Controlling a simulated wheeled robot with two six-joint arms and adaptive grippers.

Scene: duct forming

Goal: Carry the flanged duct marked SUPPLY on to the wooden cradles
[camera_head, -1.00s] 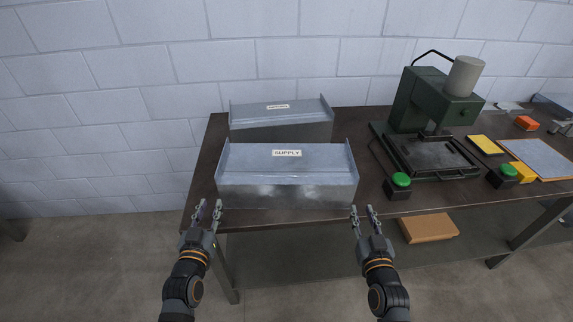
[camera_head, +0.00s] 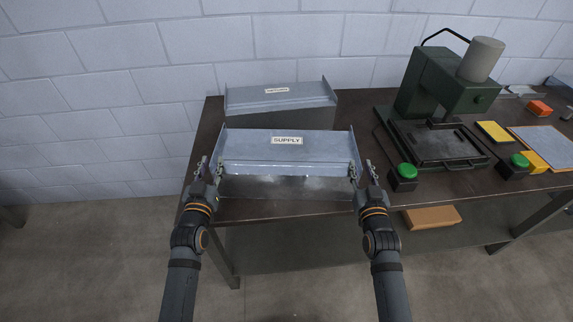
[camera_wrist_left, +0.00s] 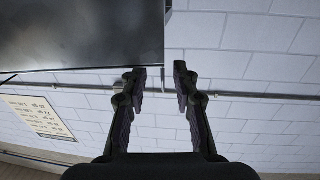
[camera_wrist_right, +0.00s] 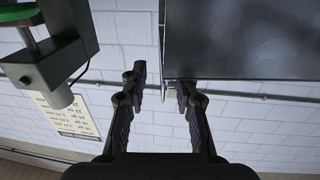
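The flanged duct marked SUPPLY (camera_head: 255,153) is a grey metal box near the front edge of the bench, with an upright flange at each end. My left gripper (camera_head: 210,169) is at its left end and my right gripper (camera_head: 361,171) at its right end. In the left wrist view the duct's edge (camera_wrist_left: 90,35) reaches between the spread fingers (camera_wrist_left: 158,76). In the right wrist view the duct's other edge (camera_wrist_right: 240,40) likewise lies between spread fingers (camera_wrist_right: 160,78). Both grippers are open. No wooden cradles are visible.
A second flanged duct (camera_head: 275,103) with an unreadable label stands close behind. A cardboard box (camera_head: 432,217) lies below.

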